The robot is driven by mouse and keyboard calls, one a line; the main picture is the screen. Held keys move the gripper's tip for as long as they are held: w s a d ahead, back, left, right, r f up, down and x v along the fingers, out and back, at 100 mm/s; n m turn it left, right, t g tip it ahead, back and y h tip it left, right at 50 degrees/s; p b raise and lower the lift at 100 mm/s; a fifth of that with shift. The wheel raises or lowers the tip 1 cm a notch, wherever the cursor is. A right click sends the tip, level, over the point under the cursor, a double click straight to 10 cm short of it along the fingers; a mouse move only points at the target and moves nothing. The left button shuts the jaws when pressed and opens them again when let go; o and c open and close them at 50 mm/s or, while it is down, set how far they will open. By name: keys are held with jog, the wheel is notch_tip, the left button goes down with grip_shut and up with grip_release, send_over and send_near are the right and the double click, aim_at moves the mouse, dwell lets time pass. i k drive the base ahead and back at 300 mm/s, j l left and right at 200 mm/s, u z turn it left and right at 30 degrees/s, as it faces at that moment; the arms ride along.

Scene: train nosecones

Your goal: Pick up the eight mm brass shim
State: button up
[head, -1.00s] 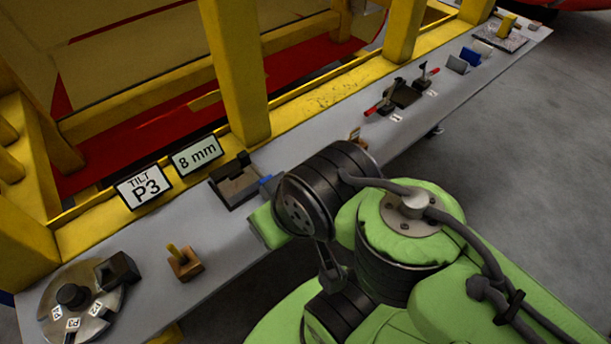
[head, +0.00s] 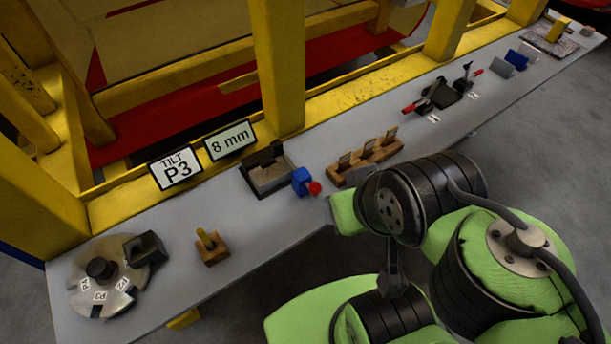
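A wooden rack (head: 365,162) stands on the grey bench, just beyond my arm. Several small upright plates (head: 367,147) stand in its slots. They look dark with brownish edges, and I cannot read any size on them or tell which is the eight mm brass shim. A sign reading "8 mm" (head: 229,141) stands at the back of the bench. My green and black arm reaches over the bench's front edge, right of and nearer than the rack. My gripper's fingers do not show.
A dark fixture (head: 268,172) and a blue block with a red knob (head: 302,182) sit left of the rack. A wooden block with a yellow peg (head: 211,246) and a labelled disc (head: 108,283) are further left. Black-and-red clamps (head: 437,95) stand right. Yellow posts rise behind.

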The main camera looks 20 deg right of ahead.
aim_at(391, 132)
jog(key=k+l, duration=0.2)
jog(key=l, duration=0.15)
jog(key=k+l, duration=0.2)
jog(key=l, duration=0.15)
jog(key=k+l, duration=0.2)
jog(key=l, duration=0.15)
